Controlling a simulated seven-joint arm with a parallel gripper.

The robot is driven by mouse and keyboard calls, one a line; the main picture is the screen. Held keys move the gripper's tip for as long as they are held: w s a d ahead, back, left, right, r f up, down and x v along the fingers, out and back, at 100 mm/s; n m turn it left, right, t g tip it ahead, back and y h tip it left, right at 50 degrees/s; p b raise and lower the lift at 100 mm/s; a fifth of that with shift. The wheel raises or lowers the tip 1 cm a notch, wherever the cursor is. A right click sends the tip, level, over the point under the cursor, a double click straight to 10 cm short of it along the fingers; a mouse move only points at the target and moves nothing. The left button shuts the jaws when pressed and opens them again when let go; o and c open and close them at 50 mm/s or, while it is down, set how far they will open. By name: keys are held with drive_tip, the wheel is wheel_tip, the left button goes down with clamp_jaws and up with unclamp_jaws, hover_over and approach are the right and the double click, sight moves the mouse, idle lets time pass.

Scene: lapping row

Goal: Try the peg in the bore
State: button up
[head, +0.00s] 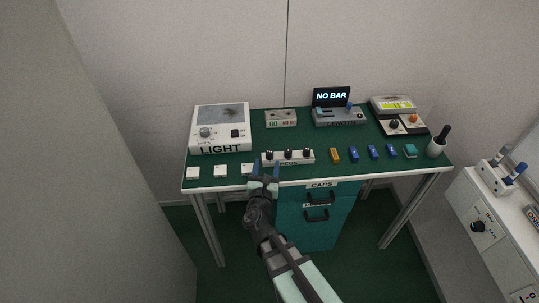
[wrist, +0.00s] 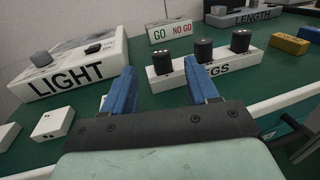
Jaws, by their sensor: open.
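A white rack (head: 310,160) lettered PEGS lies near the front edge of the table, right of my gripper's tips in the head view. Three black pegs stand upright in it: a left peg (wrist: 160,62), a middle peg (wrist: 201,52) and a right peg (wrist: 240,41). My gripper (wrist: 160,75) is open with blue fingers and holds nothing. It is at the rack's left end, and the left peg shows between the fingertips in the wrist view. White blocks lie left of the rack, one with small dark marks (wrist: 52,125). I cannot tell which thing has the bore.
A LIGHT box (head: 220,128) stands at the back left, a GO / NO GO box (head: 281,118) behind the rack. A LENGTH device (head: 340,117) has a NO BAR screen. An orange block (head: 334,156) and several blue blocks lie right. A cup (head: 435,148) stands at the right end.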

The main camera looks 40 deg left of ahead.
sight(269, 155)
drive_tip(key=shift+x, duration=2.95)
drive_tip(key=shift+d, duration=0.1)
clamp_jaws()
